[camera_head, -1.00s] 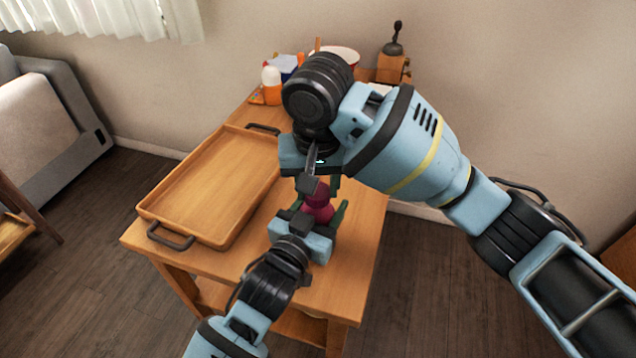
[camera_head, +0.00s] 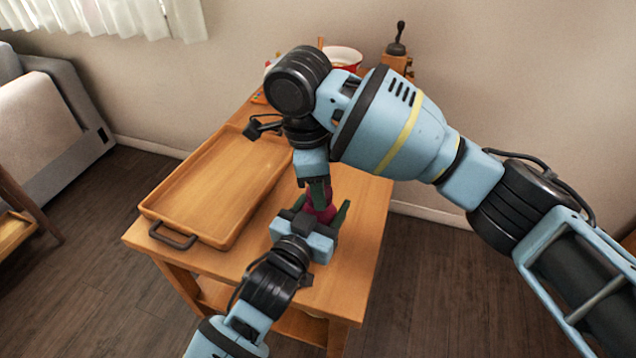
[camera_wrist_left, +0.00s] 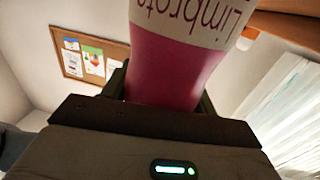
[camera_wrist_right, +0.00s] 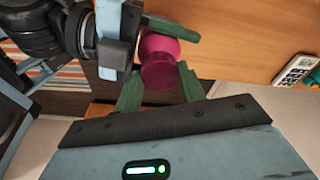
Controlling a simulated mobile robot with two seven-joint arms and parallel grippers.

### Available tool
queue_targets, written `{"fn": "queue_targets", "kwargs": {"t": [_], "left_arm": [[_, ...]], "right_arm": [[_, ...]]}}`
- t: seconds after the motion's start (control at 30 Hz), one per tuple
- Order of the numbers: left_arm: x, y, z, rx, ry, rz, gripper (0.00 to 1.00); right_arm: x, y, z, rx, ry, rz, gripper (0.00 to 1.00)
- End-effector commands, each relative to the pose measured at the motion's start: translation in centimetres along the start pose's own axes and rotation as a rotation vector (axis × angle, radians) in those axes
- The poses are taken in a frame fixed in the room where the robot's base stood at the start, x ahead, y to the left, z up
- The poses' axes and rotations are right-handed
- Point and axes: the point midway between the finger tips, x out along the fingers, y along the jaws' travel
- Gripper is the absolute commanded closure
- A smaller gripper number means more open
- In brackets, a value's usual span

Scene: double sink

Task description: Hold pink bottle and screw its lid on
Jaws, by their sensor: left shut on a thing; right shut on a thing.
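The pink bottle (camera_head: 327,213) is over the near right part of the wooden table, mostly hidden by my grippers. My left gripper (camera_head: 322,214) is shut on its body. The left wrist view shows the bottle (camera_wrist_left: 170,70) close up, with a pale lettered label, between the dark fingers. My right gripper (camera_head: 318,188) is above, its green fingers pointing down and shut on the pink lid (camera_wrist_right: 160,73). In the right wrist view the lid lines up with the bottle (camera_wrist_right: 168,45); I cannot tell how tightly they are joined.
An empty wooden tray (camera_head: 215,190) with dark handles lies left of the grippers. A red and white bowl (camera_head: 343,57) and a grinder (camera_head: 397,50) stand at the back. A white remote-like thing (camera_wrist_right: 295,68) lies at the right wrist view's edge.

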Motion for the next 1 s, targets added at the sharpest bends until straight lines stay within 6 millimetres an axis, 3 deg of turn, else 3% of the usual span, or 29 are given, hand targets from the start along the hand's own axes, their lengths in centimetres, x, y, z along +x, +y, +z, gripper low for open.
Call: {"fn": "queue_targets", "kwargs": {"t": [0.2,0.5,0.53,0.67,1.0], "left_arm": [[0.0,-0.03,0.13,0.0,-0.003,-0.001,1.0],[0.0,-0.02,0.13,0.0,-0.003,-0.001,1.0],[0.0,-0.02,0.13,0.0,-0.003,-0.001,1.0],[0.0,-0.02,0.13,0.0,-0.003,-0.001,1.0],[0.02,-0.07,0.13,0.0,-0.004,-0.002,1.0]], "right_arm": [[-0.05,-0.01,0.04,0.153,0.0,0.019,0.81],[-0.05,-0.01,0.04,0.159,0.0,0.019,0.81],[-0.05,-0.01,0.04,0.159,0.0,0.019,0.56],[-0.03,-0.02,0.04,0.159,0.0,0.019,0.39],[-0.72,0.01,0.0,0.155,0.0,0.018,0.38]]}}
